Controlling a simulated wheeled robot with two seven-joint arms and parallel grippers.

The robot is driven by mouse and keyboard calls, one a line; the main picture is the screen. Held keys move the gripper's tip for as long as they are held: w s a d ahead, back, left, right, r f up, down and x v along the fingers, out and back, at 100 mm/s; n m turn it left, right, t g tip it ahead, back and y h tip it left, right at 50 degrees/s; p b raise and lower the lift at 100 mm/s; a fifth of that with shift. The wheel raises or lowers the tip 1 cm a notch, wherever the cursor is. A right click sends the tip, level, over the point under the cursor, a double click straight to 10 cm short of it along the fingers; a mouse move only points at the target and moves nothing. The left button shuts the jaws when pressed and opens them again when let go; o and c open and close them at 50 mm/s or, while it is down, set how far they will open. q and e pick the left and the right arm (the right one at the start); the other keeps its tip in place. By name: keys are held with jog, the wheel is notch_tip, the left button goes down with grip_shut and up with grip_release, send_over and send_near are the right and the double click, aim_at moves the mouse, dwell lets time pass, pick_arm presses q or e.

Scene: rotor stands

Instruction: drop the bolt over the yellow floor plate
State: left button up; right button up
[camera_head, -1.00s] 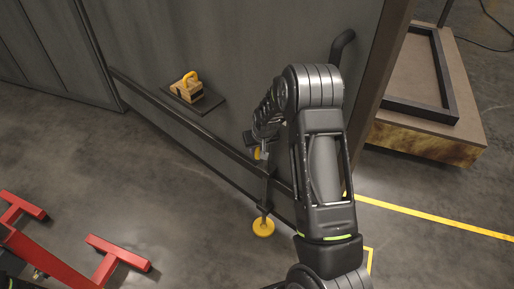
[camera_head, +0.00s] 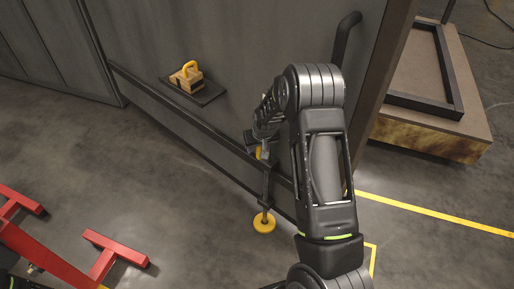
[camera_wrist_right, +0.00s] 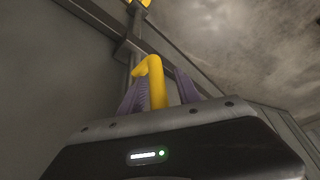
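The bolt (camera_head: 266,188) is a dark upright rod on the grey panel. Its lower end stands at the round yellow floor plate (camera_head: 264,222); contact cannot be judged. A yellow handle (camera_head: 259,152) on the bolt shows beside my right gripper (camera_head: 252,139), which my own arm partly hides. In the wrist view, the bent yellow handle (camera_wrist_right: 152,82) sits between the two purple fingers of my right gripper (camera_wrist_right: 158,88). The left finger looks against it and a narrow gap shows by the right one, so a firm grip cannot be confirmed. My left gripper is out of view.
A small wooden block with a yellow handle (camera_head: 190,76) sits on a dark ledge on the grey panel (camera_head: 250,60). A red stand (camera_head: 115,252) is at lower left. A wooden platform with a black frame (camera_head: 437,85) stands right. Open floor lies left of the bolt.

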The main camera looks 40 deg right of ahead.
jog(key=d+v, duration=0.1)
jog(key=v, duration=0.6)
jog(key=shift+a+r, duration=0.4)
jog(key=shift+a, duration=0.15)
jog(key=shift+s, duration=0.15)
jog(key=s+a+f+g+y, duration=0.3)
jog(key=s+a+f, duration=1.3)
jog(key=a+f, duration=0.3)
jog(key=s+a+g+y, duration=0.1)
jog(key=s+a+y, duration=0.1)
jog(key=s+a, duration=1.15)
jog(key=w+r+p, duration=0.1)
jog(key=a+r+n, duration=0.1)
jog(key=w+a+r+n+p, duration=0.1)
jog(key=r, duration=0.1)
jog(key=shift+w+a+y+p, duration=0.15)
jog(key=shift+w+y+p, duration=0.15)
jog(key=shift+p, duration=0.05)
